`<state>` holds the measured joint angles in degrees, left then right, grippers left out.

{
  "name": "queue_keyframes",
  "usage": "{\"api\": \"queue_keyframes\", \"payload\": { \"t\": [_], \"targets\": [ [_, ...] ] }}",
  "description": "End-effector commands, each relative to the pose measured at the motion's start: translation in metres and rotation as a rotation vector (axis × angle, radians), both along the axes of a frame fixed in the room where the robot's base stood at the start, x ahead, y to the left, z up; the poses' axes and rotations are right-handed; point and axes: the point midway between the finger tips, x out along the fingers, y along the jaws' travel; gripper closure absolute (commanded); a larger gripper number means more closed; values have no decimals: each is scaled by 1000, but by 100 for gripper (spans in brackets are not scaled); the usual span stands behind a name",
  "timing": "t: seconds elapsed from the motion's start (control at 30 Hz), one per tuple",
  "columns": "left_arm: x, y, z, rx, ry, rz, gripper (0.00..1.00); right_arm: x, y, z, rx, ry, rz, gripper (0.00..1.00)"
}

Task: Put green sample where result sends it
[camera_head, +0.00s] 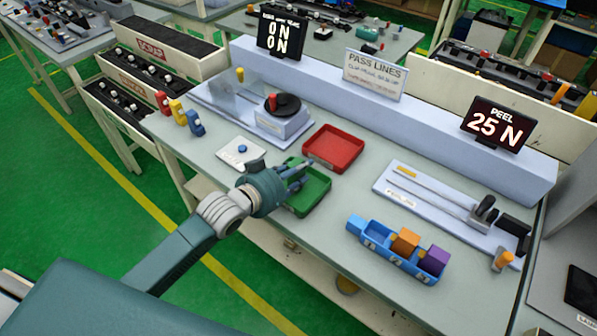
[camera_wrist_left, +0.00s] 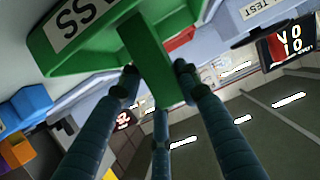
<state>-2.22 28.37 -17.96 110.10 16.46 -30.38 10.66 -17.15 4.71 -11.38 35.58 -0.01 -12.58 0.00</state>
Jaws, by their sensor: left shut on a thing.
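My left gripper (camera_head: 305,172) is over the green tray (camera_head: 318,198) on the workbench. In the left wrist view, the left gripper (camera_wrist_left: 156,72) is shut on a green block, the green sample (camera_wrist_left: 150,58). The green tray (camera_wrist_left: 60,42) beside it bears a label ending in "SS"; I cannot tell whether block and tray touch. The sample is hidden by the fingers in the head view. A red tray (camera_head: 334,148) lies just behind the green one. The peel display (camera_head: 497,123) reads 25 N; another display (camera_head: 280,32) shows two zero readings. My right gripper is not in view.
A pass lines sign (camera_head: 375,74) stands on the rear ledge. A blue rack (camera_head: 386,256) with orange and purple blocks is at the front right. A peel fixture (camera_head: 440,205) and a fixture with a black dial (camera_head: 284,105) stand behind. Red, yellow and blue pieces (camera_head: 178,112) stand at left.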

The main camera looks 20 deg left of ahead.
Motion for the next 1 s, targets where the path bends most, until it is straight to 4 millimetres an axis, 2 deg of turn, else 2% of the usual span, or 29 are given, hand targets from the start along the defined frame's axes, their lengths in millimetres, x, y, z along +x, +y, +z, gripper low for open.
{"api": "queue_keyframes", "payload": {
  "t": [0.1, 0.43, 0.47, 0.53, 0.87, 1.0],
  "targets": [
    [0, 0, -11, 0, -1, 0, 96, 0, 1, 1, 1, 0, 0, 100],
    [0, 0, -13, -1, -2, -1, 96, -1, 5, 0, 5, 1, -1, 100],
    [0, 0, -13, -1, -2, -1, 63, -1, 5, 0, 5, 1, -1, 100],
    [0, 0, -13, -1, -2, -1, 49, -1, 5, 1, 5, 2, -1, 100],
    [0, 0, -10, -1, -2, -1, 48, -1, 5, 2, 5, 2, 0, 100],
    [-13, 5, -8, 1, 1, 0, 48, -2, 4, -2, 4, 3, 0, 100]
  ]
}}
